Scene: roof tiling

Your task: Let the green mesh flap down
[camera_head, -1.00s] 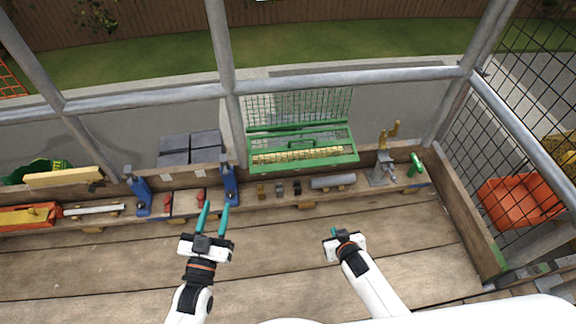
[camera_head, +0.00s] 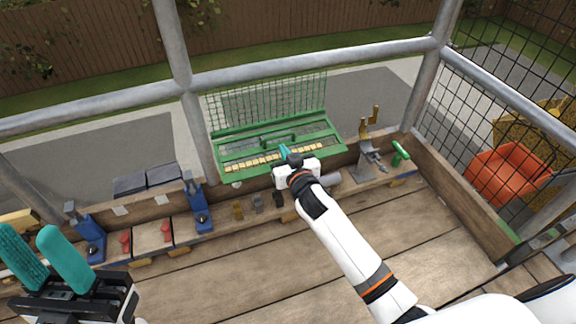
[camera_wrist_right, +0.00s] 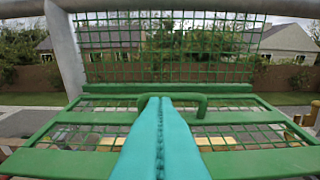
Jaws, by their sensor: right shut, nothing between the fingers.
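The green mesh flap (camera_head: 268,106) stands raised at the back of a green frame (camera_head: 232,165); its grid also shows upright in the right wrist view (camera_wrist_right: 170,50). A green handle (camera_head: 278,138) rises from the frame, and in the right wrist view the handle (camera_wrist_right: 200,101) is just beyond my fingertips. My right gripper (camera_head: 286,152) is at the front edge of the frame, shut and empty; its teal fingers (camera_wrist_right: 160,110) are pressed together. Whether they touch the handle I cannot tell. My left gripper (camera_head: 45,258) is open and empty at the lower left, away from the flap.
Blue clamps (camera_head: 198,208) and small blocks line the plank left of the frame. A grey vise-like tool (camera_head: 370,155) and a green-handled tool (camera_head: 400,152) stand to the right. Scaffold poles (camera_head: 172,45) rise behind. The wooden deck (camera_head: 250,270) in front is clear.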

